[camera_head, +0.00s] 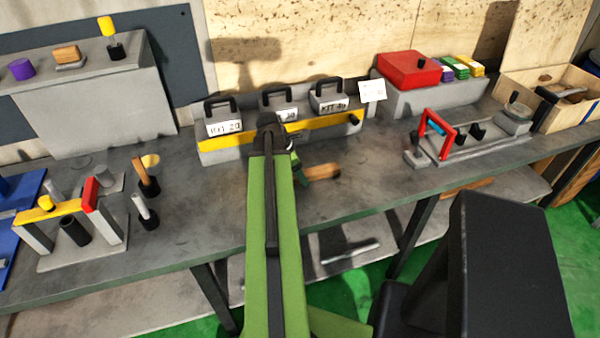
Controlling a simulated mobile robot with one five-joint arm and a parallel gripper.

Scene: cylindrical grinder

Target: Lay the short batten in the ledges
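A short orange-brown wooden piece (323,172), which looks like the short batten, shows just right of my gripper (296,168), over the middle of the bench. Its left end meets or passes behind the gripper. My green arm reaches up the picture's middle and hides most of the gripper and its fingers. I cannot tell whether the fingers are closed on the wood or whether it rests on the bench. I cannot clearly make out the ledges.
Behind the gripper stands a grey rack (230,150) with a yellow bar and black-handled kit weights. At left is a fixture with a yellow bar (50,211). At right are a red-framed fixture (437,132) and a wooden box (570,115). Bare bench (375,175) lies right of the gripper.

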